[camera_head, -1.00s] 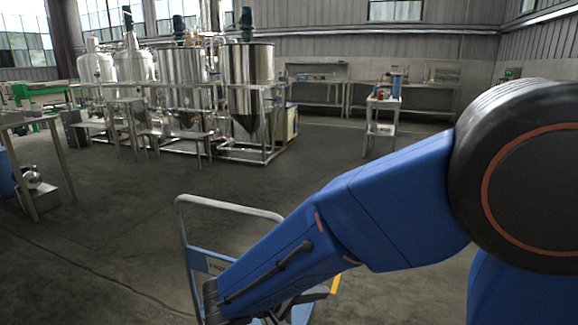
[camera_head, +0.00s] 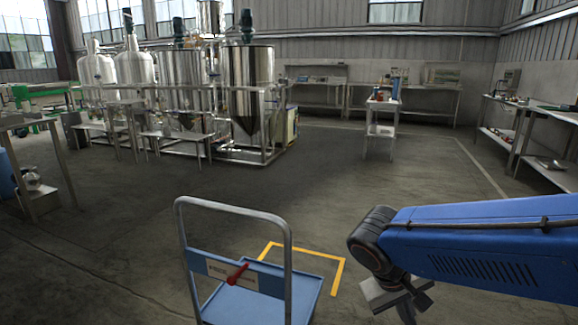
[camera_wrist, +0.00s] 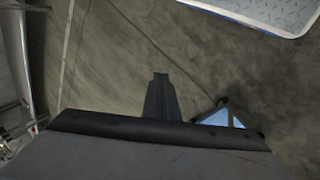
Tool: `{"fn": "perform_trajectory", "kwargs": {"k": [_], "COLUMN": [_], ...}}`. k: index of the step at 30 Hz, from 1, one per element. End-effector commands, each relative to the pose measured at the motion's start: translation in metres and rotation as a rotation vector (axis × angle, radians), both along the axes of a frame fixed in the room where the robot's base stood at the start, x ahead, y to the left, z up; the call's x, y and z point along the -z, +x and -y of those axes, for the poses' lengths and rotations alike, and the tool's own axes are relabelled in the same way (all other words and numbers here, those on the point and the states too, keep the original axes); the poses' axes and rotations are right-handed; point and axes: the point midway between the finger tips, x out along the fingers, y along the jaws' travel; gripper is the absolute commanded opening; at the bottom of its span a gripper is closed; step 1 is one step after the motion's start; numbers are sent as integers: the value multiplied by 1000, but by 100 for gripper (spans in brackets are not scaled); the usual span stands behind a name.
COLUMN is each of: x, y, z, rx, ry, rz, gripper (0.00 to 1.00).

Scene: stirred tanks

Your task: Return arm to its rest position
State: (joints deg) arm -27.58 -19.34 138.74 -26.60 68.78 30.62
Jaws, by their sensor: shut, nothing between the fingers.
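My arm (camera_head: 480,245) is blue and reaches in from the right edge in the head view. Its dark wrist joint is bent downward. My gripper (camera_head: 405,300) hangs below that joint at the lower right, to the right of the trolley and apart from it. In the wrist view my gripper (camera_wrist: 160,78) shows as narrow dark fingers together, with bare floor beyond them and nothing held.
A blue trolley (camera_head: 310,290) with a grey push handle stands at the bottom middle. A red item (camera_head: 237,273) shows at its handle panel. Yellow floor tape (camera_head: 337,275) lies beside it. Steel tanks (camera_head: 250,90) stand back left; a bench (camera_head: 545,165) stands right.

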Motion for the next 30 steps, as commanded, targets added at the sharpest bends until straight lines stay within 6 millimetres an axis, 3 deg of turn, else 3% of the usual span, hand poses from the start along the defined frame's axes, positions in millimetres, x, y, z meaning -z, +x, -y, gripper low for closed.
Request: {"fn": "perform_trajectory", "kwargs": {"k": [6,18,30], "x": [-6,-20,-33], "y": [-23,-57,-73], "z": [17,32,35], "rx": [34,55,53], "ry": [140,352,453], "rz": [32,171,317], "gripper": [0,0,0]}}
